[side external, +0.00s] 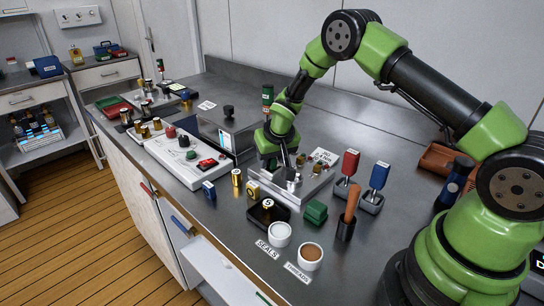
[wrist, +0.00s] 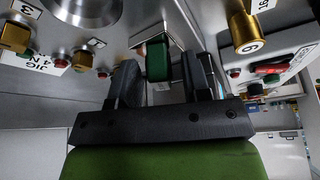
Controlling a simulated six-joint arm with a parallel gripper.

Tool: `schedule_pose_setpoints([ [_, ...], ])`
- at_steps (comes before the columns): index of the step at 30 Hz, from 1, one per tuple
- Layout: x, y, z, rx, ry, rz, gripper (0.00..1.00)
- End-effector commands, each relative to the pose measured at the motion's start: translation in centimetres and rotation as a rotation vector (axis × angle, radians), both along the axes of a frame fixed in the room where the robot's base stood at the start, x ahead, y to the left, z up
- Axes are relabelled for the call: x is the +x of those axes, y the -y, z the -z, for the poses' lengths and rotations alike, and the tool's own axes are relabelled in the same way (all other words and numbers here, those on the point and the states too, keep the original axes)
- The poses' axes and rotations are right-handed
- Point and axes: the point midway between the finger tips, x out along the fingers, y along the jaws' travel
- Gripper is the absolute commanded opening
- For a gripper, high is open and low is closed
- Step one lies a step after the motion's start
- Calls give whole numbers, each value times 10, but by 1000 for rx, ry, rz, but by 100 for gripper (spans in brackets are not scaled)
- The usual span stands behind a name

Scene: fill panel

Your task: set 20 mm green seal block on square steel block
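A green block (wrist: 157,58) shows between the two dark fingers of my gripper (wrist: 160,72) in the wrist view. The fingers stand apart, with a strip of space visible at the block's right side; I cannot tell whether the left finger touches it. In the side external view my gripper (side external: 287,166) points down over the steel fixture on a light plate. A square steel block (side external: 288,178) seems to stand under it, partly hidden by the gripper. A larger green box (side external: 315,212) lies on the bench in front of the plate.
Red and blue stamps (side external: 377,180) stand right of the plate. A white control panel (side external: 180,160) lies left.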

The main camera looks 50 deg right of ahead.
Motion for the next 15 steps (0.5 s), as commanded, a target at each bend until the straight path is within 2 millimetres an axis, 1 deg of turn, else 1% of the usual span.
schedule_pose_setpoints([
  [5,0,0,0,0,0,0,44],
  [8,0,0,-4,0,1,1,44],
  [11,-3,-1,-13,-1,2,0,44],
  [15,-12,-5,-36,-1,4,0,44],
])
